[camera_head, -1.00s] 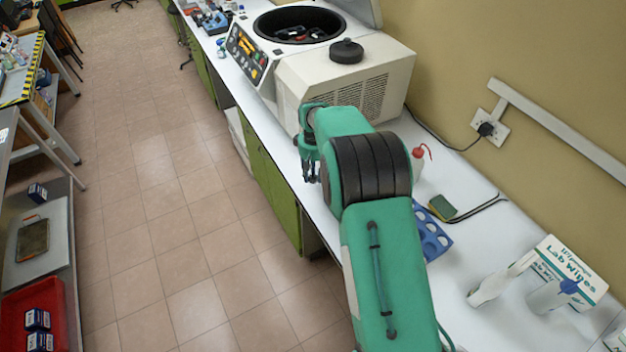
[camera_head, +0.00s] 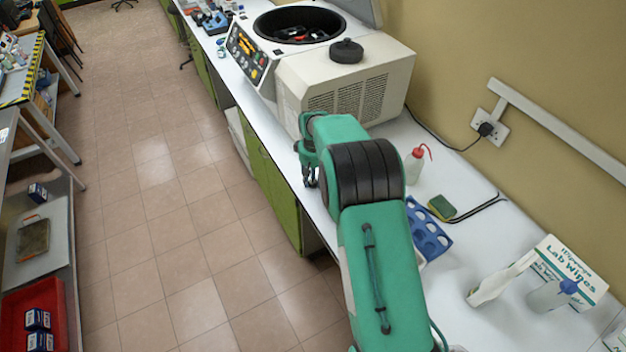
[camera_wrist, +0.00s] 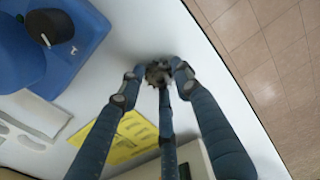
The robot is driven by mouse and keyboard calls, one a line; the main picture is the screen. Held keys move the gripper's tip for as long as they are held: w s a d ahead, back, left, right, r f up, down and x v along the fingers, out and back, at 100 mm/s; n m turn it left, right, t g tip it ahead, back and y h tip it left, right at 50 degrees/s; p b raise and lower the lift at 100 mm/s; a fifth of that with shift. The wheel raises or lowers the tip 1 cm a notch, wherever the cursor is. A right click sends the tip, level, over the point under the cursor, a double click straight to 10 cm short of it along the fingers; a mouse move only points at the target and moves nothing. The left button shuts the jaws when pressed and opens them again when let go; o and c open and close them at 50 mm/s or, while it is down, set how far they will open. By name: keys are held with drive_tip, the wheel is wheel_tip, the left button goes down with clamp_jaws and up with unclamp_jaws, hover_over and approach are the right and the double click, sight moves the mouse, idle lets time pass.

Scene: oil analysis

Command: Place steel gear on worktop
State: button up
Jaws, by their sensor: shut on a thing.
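The steel gear (camera_wrist: 157,72) shows in the wrist view as a small dark toothed piece between the tips of my gripper's fingers (camera_wrist: 154,84). My gripper is shut on it, above or at the white worktop (camera_wrist: 195,60) near its edge. I cannot tell whether the gear touches the surface. In the head view my gripper (camera_head: 311,178) hangs at the front edge of the worktop (camera_head: 465,258), in front of the beige machine, and the gear is too small or hidden to make out.
A beige centrifuge-like machine (camera_head: 345,85) stands behind my gripper. The wrist view shows a blue device (camera_wrist: 75,45) and a yellow sheet (camera_wrist: 118,142) beside clear white surface.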

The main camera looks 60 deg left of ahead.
sight(313, 181)
drive_tip(key=shift+f, duration=0.1)
drive_tip(key=o, duration=1.3)
drive_tip(key=shift+c, duration=0.2)
wheel_tip(313, 181, up, 12)
idle(0.5)
idle(0.4)
